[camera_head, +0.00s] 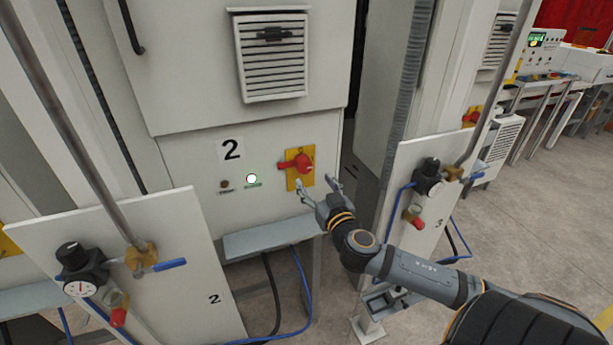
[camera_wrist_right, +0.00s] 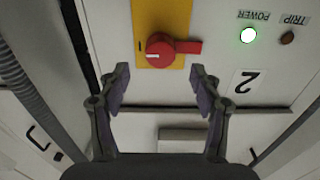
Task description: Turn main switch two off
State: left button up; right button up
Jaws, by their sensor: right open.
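No contact with the knob is visible. The green-white POWER lamp (camera_head: 252,179) is lit. My left gripper is not in view.
A dark TRIP lamp (camera_head: 224,184) sits left of the POWER lamp. A grey ledge (camera_head: 268,238) juts out below the switch. Panels with regulators and valves stand left (camera_head: 150,280) and right (camera_head: 420,215), with upright pipes and blue hoses near my arm.

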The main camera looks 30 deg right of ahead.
aim_at(306, 169)
jog(key=p+x, duration=0.1)
jog(key=x, duration=0.4)
jog(key=shift+w+r, duration=0.1)
jog(key=shift+w, duration=0.25)
jog(key=shift+w+d, duration=0.1)
jog(key=shift+w, duration=0.25)
jog(key=c, duration=1.1)
